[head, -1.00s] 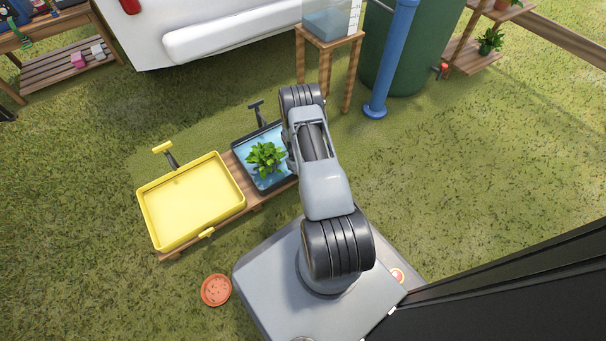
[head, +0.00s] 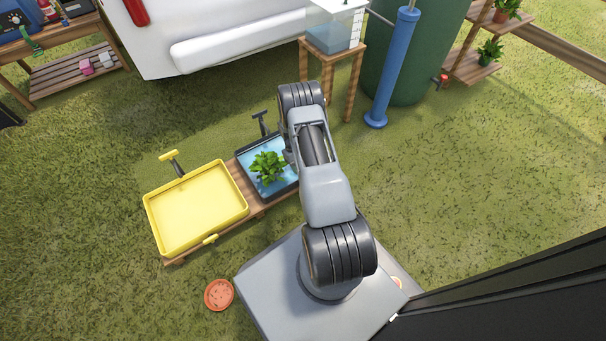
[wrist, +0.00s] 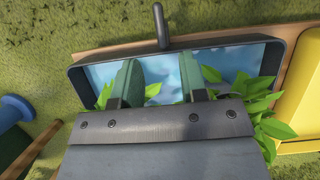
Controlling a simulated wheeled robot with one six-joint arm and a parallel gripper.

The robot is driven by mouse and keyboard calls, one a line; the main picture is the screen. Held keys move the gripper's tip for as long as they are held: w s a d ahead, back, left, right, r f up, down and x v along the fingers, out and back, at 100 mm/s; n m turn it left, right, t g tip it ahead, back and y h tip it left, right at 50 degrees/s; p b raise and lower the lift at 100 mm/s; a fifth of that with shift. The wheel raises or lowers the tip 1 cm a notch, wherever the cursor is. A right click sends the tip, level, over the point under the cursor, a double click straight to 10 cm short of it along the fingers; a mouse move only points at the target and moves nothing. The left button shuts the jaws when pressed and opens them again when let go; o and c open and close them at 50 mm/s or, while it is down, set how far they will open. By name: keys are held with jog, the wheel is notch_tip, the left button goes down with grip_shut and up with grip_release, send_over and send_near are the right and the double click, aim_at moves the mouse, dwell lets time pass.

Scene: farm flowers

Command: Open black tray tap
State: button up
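The black tray (head: 240,168) holds bluish water and a leafy green plant (head: 268,168). In the wrist view the tray's dark rim (wrist: 225,47) runs across the top, and a dark tap-like lever (wrist: 161,26) sticks out from it. In the head view a black T-shaped handle (head: 260,118) stands at the tray's far edge; my arm hides the tray's near right part. My gripper (wrist: 157,80) is over the tray. Its two green fingers are apart with nothing clearly between them, and leaves show beside them. The fingers are hidden in the head view.
A yellow tray (head: 198,205) stands left of the black one on a low wooden board (head: 255,206). A blue pillar (head: 391,75), a wooden stand (head: 350,75) with a clear tank (head: 332,35), and a green barrel (head: 420,60) are behind. Grass to the right is open.

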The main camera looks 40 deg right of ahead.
jog(key=shift+p+v, duration=0.65)
jog(key=shift+v, duration=1.95)
